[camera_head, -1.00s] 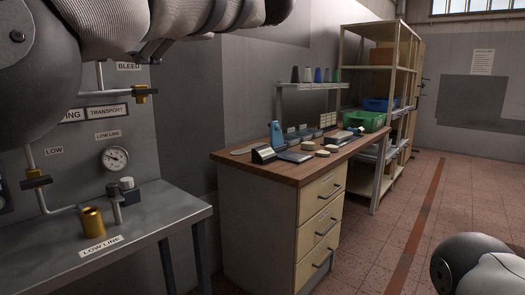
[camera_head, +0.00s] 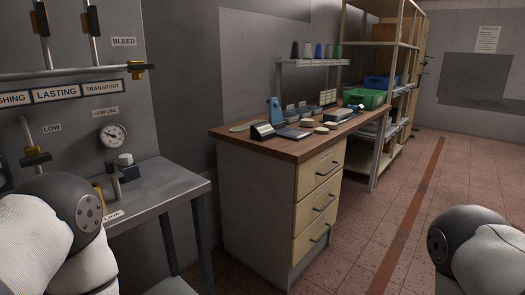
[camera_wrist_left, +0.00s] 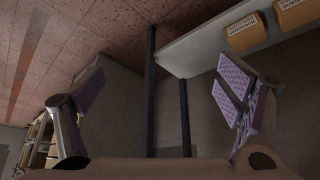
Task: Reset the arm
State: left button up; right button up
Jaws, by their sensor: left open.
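My left arm (camera_head: 62,225) shows at the lower left of the head view, in front of the grey metal bench. Its gripper is outside the head view. In the left wrist view my left gripper (camera_wrist_left: 158,100) is open, with its two purple-padded fingers wide apart and nothing between them. My right arm (camera_head: 475,250) shows at the lower right of the head view; its gripper is out of the picture.
A grey bench (camera_head: 165,185) with a gauge panel (camera_head: 85,85) stands at the left. A wooden-topped drawer cabinet (camera_head: 265,205) carries small tools and a green bin (camera_head: 362,98). Tall shelves (camera_head: 400,75) stand behind. The tiled floor (camera_head: 400,215) at the right is clear.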

pick_arm(q)
jog(key=s+a+f+m+g, duration=0.1)
jog(key=s+g, duration=0.6)
jog(key=s, duration=1.7)
jog(key=shift+s+a+h, duration=0.3)
jog(key=shift+a+h, duration=0.1)
jog(key=shift+a, duration=0.15)
